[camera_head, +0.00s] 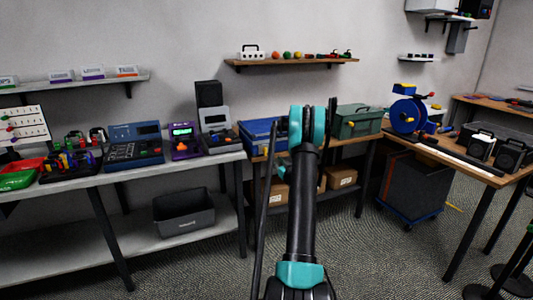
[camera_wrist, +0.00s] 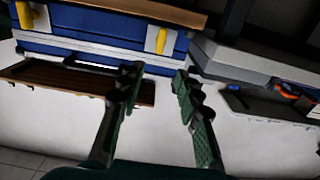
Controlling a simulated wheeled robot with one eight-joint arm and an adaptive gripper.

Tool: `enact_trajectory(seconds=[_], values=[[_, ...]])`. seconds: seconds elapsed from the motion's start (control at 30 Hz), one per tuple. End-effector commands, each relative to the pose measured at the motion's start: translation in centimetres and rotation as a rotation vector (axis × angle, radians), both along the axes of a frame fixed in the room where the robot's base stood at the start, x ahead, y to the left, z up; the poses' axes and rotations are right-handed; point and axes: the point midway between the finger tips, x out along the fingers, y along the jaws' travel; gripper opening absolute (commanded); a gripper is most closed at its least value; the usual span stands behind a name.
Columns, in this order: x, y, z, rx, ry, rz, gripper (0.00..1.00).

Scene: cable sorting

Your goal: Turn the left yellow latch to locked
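A blue case (camera_head: 258,133) stands on the wooden table at the middle, partly hidden by my arm. The wrist view shows the case (camera_wrist: 95,40) upside down, with two yellow latches on its front. The left latch (camera_wrist: 160,40) shows as the right-hand one there, roughly upright in the picture; the other yellow latch (camera_wrist: 27,15) is at the upper left. My gripper (camera_wrist: 158,75) is open and empty. Its fingertips appear just below the left latch in the wrist view, apart from it. In the head view my arm hides the gripper and the latches.
The wooden table edge (camera_wrist: 150,8) shows at the top of the wrist view. A grey bench (camera_head: 75,180) with devices stands left, and a green toolbox (camera_head: 357,121) stands right of the case. A wall shelf (camera_head: 290,62) holds small items above.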

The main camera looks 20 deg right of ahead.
Motion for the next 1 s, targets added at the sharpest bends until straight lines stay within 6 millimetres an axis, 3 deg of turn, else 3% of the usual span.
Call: enact_trajectory(seconds=[0.3, 0.6, 0.8, 1.0], values=[[6.5, 0.3, 0.0, 0.001, 0.0, 0.001, 0.34], [11.6, 0.4, 0.0, 0.001, 0.0, 0.001, 0.34], [13.0, 0.4, 0.0, 0.002, 0.0, 0.0, 0.34], [13.3, 0.4, 0.0, 0.002, 0.0, 0.0, 0.34]])
